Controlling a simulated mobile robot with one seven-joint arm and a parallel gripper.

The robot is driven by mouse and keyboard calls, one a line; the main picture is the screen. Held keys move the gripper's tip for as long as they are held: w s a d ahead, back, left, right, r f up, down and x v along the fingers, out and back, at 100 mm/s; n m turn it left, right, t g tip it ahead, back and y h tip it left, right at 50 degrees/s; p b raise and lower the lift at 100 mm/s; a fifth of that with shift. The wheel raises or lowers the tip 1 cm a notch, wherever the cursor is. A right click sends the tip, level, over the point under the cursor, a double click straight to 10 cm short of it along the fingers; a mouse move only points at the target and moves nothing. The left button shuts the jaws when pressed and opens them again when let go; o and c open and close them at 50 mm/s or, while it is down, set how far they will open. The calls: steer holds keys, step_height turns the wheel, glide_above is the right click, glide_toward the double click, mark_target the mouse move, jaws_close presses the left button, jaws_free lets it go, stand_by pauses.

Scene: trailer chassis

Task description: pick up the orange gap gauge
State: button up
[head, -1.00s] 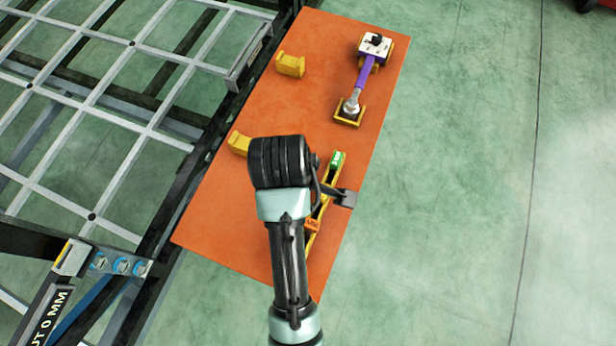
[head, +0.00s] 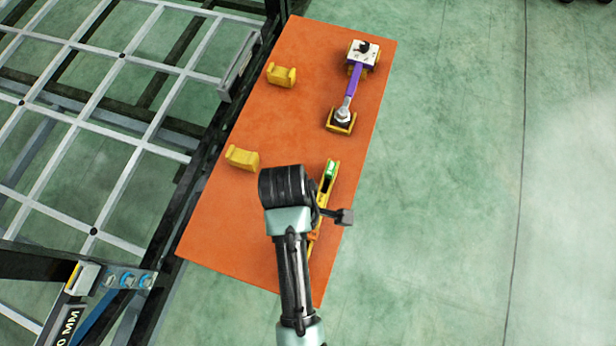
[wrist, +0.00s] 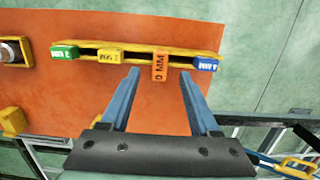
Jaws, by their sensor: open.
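The orange gap gauge (wrist: 160,66) stands in a yellow rack (wrist: 130,51) on the orange table, between a yellow gauge (wrist: 109,56) and a blue gauge (wrist: 206,64). A green gauge (wrist: 65,52) sits at the rack's left end. My gripper (wrist: 158,72) is open and empty in the wrist view. Its two blue fingers point toward the rack, with the orange gauge in line with the gap between them, a little beyond the tips. In the head view my arm hides most of the rack, and only a bit of the orange gauge (head: 313,236) shows.
A purple-handled tool (head: 354,82) rests in yellow holders at the table's far right. Two empty-looking yellow cradles (head: 282,75) stand on the left side of the orange table (head: 225,225). The grey trailer frame (head: 120,140) borders the table's left; green floor lies right.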

steer(key=shift+s+d+f+p, duration=0.15)
steer(key=shift+f+p, duration=0.15)
steer(key=shift+f, duration=1.05)
steer(key=shift+w+d+f+p, duration=0.1)
steer(key=shift+f+p, duration=0.15)
steer(key=shift+f, duration=1.1)
jaws_close()
